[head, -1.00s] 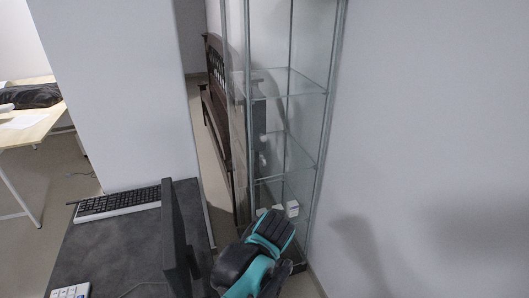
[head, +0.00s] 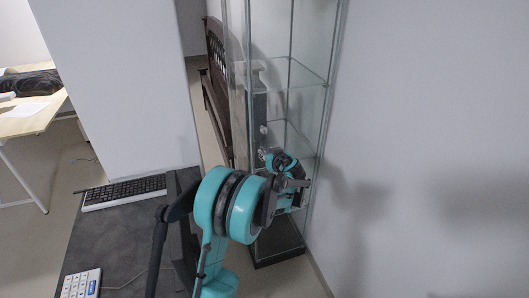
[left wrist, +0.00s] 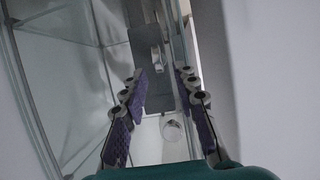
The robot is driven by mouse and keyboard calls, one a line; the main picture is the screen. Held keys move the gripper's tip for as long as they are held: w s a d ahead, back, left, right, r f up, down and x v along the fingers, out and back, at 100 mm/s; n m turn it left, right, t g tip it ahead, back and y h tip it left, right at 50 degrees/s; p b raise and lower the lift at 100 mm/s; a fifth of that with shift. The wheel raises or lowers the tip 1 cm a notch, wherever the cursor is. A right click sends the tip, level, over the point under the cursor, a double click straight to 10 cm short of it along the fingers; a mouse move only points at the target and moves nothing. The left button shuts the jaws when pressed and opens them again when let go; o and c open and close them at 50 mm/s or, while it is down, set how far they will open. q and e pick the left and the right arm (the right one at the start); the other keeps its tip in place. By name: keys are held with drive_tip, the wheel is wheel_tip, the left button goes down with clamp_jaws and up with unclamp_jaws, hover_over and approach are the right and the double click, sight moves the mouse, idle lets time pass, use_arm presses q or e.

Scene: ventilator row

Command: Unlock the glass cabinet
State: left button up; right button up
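The tall glass cabinet (head: 298,75) stands against the wall, with clear panes, glass shelves and a dark base. A small pale fitting (head: 263,130) shows on its near side; I cannot tell whether it is a lock or a key. My left gripper (head: 266,154) is close in front of the cabinet, partly hidden by my own arm. In the left wrist view its two purple-padded fingers (left wrist: 160,76) are apart with nothing between them. Beyond them is a silvery fitting (left wrist: 156,56), and a round pale part (left wrist: 172,127) shows lower down. My right gripper is not in view.
A dark desk (head: 125,230) with a black keyboard (head: 124,192) and a white number pad (head: 81,284) is at the left. A wooden bench (head: 216,85) stands behind the cabinet. The bare white wall (head: 440,120) closes off the right side.

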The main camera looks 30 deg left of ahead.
sight(264, 150)
use_arm(q)
drive_tip(key=shift+b+x, duration=0.35)
drive_tip(key=shift+x, duration=1.6)
drive_tip(key=shift+r, duration=0.1)
clamp_jaws()
